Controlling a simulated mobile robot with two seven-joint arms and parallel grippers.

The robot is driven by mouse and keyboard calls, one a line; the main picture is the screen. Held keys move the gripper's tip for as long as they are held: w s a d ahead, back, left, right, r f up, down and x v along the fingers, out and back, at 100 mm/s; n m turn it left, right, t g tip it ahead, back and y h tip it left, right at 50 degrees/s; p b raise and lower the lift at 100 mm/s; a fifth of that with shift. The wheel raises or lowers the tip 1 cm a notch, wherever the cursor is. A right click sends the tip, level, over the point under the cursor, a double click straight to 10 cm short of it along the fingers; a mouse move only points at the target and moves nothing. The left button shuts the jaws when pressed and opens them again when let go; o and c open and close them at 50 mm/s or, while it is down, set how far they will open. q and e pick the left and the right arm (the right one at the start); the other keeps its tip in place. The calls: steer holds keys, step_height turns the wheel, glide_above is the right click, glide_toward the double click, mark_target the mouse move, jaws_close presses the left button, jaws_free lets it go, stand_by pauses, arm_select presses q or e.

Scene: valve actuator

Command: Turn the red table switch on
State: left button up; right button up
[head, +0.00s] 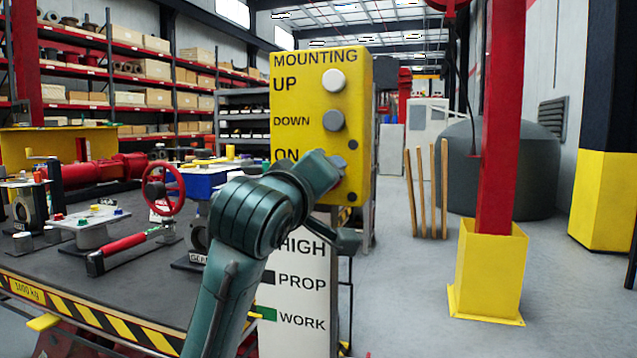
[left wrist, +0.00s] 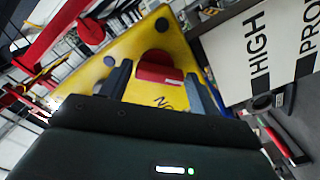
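The yellow control panel (head: 303,105) faces me in the head view, with the labels MOUNTING, UP, DOWN and a partly covered ON. The red switch (left wrist: 158,70) shows in the left wrist view on the yellow panel, above the ON lettering. In the head view my left arm and hand cover the panel's lower part, and the red of the switch is not visible there. My left gripper (left wrist: 159,82) is open, with one finger on each side of the red switch. A narrow gap seems to show beside each finger; contact is unclear. My right gripper is not in view.
A white sign (head: 302,295) with HIGH, PROP and WORK stands below the panel. A dark workbench (head: 140,270) with a red handwheel (head: 163,188) and valve parts is at left.

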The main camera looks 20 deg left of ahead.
arm_select(q)
steer(key=c, duration=0.7)
steer(key=shift+o, duration=0.2)
